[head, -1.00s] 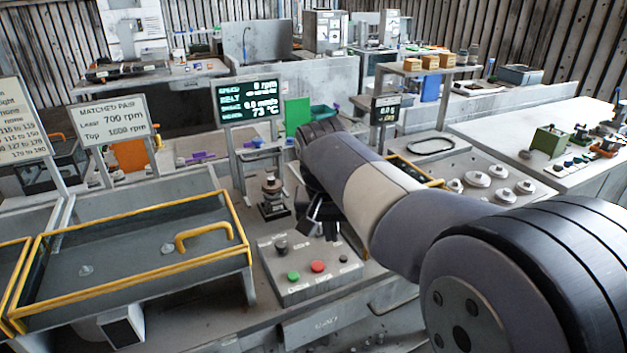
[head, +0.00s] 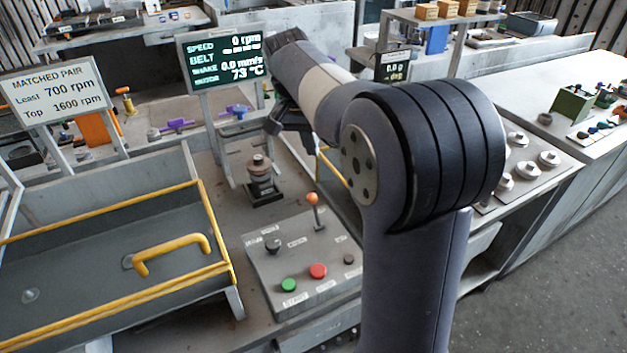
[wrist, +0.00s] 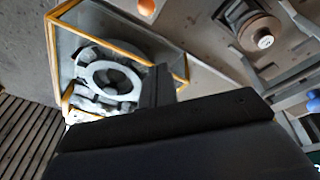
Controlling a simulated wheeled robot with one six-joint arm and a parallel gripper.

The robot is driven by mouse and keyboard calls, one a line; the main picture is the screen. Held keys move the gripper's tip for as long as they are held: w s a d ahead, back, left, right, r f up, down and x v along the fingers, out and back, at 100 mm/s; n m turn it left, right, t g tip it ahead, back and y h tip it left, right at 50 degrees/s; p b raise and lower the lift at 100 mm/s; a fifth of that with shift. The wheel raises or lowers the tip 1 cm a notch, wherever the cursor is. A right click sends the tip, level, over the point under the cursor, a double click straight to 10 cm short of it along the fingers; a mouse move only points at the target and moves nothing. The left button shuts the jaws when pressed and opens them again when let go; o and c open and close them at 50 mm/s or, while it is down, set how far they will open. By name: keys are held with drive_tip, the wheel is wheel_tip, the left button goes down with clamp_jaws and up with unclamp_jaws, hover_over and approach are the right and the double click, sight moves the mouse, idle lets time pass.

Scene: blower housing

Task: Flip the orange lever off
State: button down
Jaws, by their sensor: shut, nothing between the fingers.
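The orange lever (head: 312,199) is a ball on a thin metal stick at the back right of the grey control panel (head: 270,262). Its stick leans slightly toward the back of the panel. An orange ball (wrist: 147,7), likely the lever's tip, shows at the top edge of the wrist view. My gripper (head: 272,122) is shut and empty, above and behind the panel, clear of the lever. In the wrist view its dark fingers (wrist: 158,88) point up the picture and touch nothing visible. The display (head: 222,58) reads speed 0 rpm and 73 °C.
The panel also has a green button (head: 289,285), a red button (head: 318,271) and black knobs (head: 273,245). A dark stepped post (head: 261,180) stands behind it. A yellow-railed tray (head: 100,262) lies left. A yellow-edged frame around a round part shows in the wrist view (wrist: 112,78).

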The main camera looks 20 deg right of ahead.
sight(316, 211)
drive_tip(key=shift+s+f+p, duration=0.15)
drive_tip(key=shift+s+f, duration=0.2)
drive_tip(key=shift+f, duration=1.2)
drive_tip(key=shift+s+f+p, duration=0.15)
drive_tip(key=shift+s+f, duration=0.25)
drive_tip(key=shift+f, duration=1.1)
drive_tip(key=shift+s+f+p, duration=0.15)
drive_tip(key=shift+s+f, duration=0.2)
drive_tip(key=shift+f, duration=1.2)
drive_tip(key=shift+b, duration=0.45)
